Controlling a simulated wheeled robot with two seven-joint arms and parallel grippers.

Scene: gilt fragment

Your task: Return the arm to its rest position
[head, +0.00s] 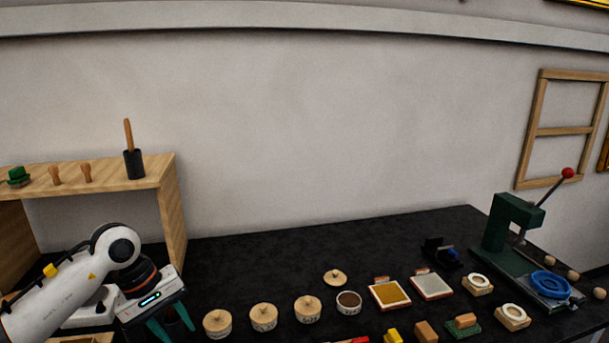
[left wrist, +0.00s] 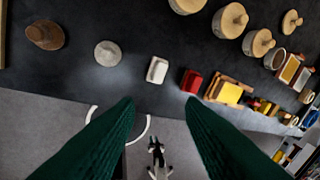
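My left arm comes in from the lower left in the head view. Its left gripper (head: 172,328) hangs in front of the wooden shelf, left of the row of lidded pots. The left wrist view shows the two green fingers of this gripper (left wrist: 160,104) wide apart, with nothing held between them. The fingers overlap the table's front edge in that view; their height above it cannot be told. My right arm and gripper are in neither view.
The dark table (head: 250,262) bears lidded pots (head: 263,318), an open pot (head: 348,303), two trays (head: 389,295) and a green press (head: 512,228). A wooden shelf (head: 172,205) stands at left. A white block (left wrist: 157,70) and red block (left wrist: 191,81) lie near the front edge.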

